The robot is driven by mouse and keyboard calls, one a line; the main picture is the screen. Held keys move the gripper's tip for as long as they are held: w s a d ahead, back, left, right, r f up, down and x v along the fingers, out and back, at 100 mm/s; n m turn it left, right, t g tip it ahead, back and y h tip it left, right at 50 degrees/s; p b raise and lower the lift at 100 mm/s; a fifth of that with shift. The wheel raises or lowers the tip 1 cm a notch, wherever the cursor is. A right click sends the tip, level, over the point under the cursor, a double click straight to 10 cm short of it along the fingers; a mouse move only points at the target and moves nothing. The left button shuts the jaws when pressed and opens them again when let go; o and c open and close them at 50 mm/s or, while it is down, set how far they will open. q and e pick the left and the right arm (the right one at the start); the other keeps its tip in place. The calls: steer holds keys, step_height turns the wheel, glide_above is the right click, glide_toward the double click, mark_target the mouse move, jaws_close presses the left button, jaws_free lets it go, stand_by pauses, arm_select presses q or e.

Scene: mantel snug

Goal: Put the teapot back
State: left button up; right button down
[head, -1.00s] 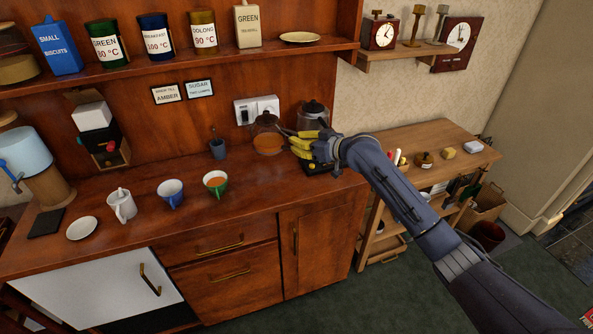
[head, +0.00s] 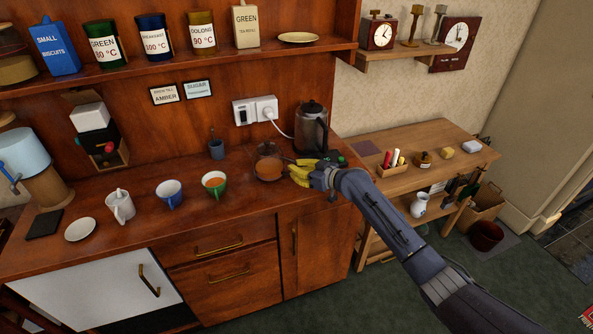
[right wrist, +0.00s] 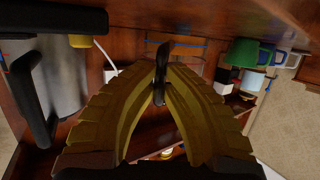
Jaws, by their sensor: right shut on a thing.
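The teapot (head: 268,170) is clear glass with amber tea inside. It is over the right part of the wooden counter, upright or nearly so; I cannot tell whether its base touches the counter. My right gripper (head: 297,173) has yellow fingers and comes in from the right of the teapot. In the right wrist view its fingertips (right wrist: 162,75) close on the teapot's dark handle (right wrist: 160,92). The glass body shows only faintly beyond the fingers there. My left gripper is not in view.
A green cup of tea (head: 214,183), a blue cup (head: 170,193) and a white jug (head: 120,205) stand to the left. A small dark pot (head: 217,150) stands behind. Bare counter lies in front of the teapot.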

steer(key=shift+f, duration=0.15)
steer(key=c, duration=2)
jaws_free()
steer(key=shift+f, duration=0.1)
steer(key=o, duration=0.4)
steer(key=shift+d, duration=0.1)
